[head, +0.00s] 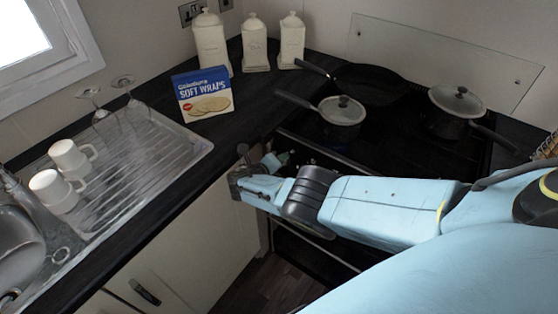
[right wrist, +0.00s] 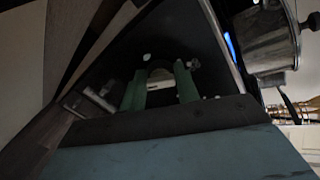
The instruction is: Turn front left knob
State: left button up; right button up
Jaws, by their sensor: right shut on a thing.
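My right gripper (head: 264,162) is at the front left of the stove, by the upper front panel below the hob (head: 400,150). In the right wrist view its two green fingers (right wrist: 159,72) are on either side of a small greyish knob (right wrist: 160,76) on the dark panel, and are shut on it. The knob appears to be the front left one. In the head view my gripper and arm hide it. Its turn angle cannot be read. My left gripper is not in view.
A lidded saucepan (head: 341,112), a frying pan (head: 368,84) and a lidded pot (head: 456,108) stand on the hob. A soft wraps box (head: 203,95) and white canisters (head: 254,45) stand on the counter. The draining board (head: 150,150) holds mugs and glasses.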

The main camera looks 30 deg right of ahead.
jog(key=shift+n, duration=0.8)
jog(key=o, duration=0.9)
jog(key=shift+o, duration=0.2)
jog(key=p+v, duration=0.8)
jog(key=v, duration=0.5)
jog(key=shift+a, duration=0.15)
jog(key=shift+s, duration=0.15)
